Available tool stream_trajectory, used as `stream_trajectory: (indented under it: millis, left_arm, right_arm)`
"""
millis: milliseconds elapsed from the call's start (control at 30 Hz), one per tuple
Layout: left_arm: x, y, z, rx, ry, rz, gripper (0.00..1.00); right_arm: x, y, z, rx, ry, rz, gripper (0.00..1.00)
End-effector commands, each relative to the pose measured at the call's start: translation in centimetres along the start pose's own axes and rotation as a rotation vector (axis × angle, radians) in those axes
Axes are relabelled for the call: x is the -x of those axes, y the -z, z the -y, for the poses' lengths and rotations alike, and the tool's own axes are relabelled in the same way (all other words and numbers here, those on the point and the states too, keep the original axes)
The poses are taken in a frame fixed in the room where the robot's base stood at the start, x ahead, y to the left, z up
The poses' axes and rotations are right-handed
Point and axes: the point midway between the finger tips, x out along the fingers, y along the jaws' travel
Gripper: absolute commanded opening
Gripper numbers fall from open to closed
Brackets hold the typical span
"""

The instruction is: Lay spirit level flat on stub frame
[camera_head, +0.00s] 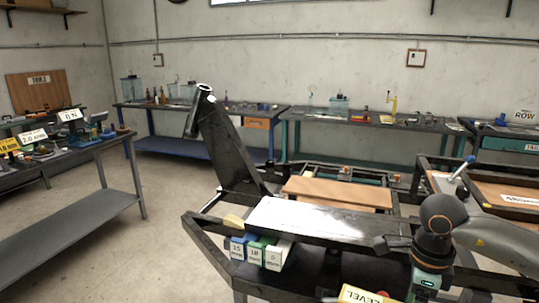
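A yellow block or card marked "LEVEL" (365,296) is cut off by the bottom edge, a little left of my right wrist. I cannot tell whether it is the spirit level itself or its label. A black frame (320,227) with long bars and a tall slanted upright (232,150) stands in the middle; I cannot tell for certain that it is the stub frame. My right arm comes in from the right, and its wrist points down past the bottom edge. The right gripper's fingers are out of sight. My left arm and gripper do not show.
Blue, green and white numbered blocks (262,251) sit at the black frame's front left. A workbench (80,150) stands left, others along the back wall. Floor is clear at lower left.

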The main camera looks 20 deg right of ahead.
Motion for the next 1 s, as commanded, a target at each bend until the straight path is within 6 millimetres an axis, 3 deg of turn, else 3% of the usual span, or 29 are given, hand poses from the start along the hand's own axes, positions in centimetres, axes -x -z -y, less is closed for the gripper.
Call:
stream_trajectory:
  millis: [300,700,1000]
  left_arm:
    - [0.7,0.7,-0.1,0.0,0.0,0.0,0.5]
    - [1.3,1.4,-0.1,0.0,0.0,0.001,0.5]
    - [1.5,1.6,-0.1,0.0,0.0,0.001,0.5]
  right_arm:
    - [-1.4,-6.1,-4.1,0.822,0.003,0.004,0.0]
    - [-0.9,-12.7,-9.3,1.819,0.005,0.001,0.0]
    - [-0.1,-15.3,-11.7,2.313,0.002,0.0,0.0]
